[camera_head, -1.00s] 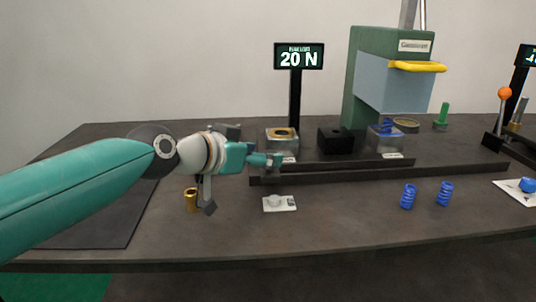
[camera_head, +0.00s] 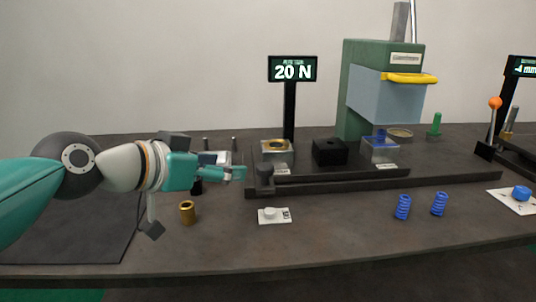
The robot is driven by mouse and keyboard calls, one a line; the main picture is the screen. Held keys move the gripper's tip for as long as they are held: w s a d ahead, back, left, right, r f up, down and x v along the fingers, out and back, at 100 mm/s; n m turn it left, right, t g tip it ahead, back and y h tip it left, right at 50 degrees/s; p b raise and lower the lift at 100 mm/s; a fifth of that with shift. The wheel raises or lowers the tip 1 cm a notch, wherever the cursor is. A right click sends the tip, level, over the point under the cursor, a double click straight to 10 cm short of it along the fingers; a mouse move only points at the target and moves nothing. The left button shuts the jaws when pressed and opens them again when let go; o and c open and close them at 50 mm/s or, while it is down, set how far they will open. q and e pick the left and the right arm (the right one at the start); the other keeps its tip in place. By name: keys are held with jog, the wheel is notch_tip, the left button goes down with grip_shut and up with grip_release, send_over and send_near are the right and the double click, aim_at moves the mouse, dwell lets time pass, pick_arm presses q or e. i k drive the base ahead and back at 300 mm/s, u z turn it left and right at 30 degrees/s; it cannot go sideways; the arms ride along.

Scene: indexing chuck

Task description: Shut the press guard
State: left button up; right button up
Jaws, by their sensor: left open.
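The green press (camera_head: 352,85) stands at the back right of the bench. Its guard, a see-through bluish panel (camera_head: 385,98) with a yellow handle (camera_head: 410,78) along its top, covers the upper front of the press. The guard's lower edge is a little above the clear block with blue in it (camera_head: 380,150). My left gripper (camera_head: 240,173) is open and empty, left of the dark rail and well away from the guard. My right gripper is not in view.
A brass-topped block (camera_head: 277,151) and a black block (camera_head: 329,152) sit on the rail (camera_head: 420,187). A 20 N display (camera_head: 292,69) stands behind. Blue springs (camera_head: 403,207), a white switch plate (camera_head: 274,215) and a brass cylinder (camera_head: 187,213) are in front. An orange-knobbed lever (camera_head: 495,104) is at right.

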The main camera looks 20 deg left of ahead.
aim_at(382, 98)
jog(key=k, duration=1)
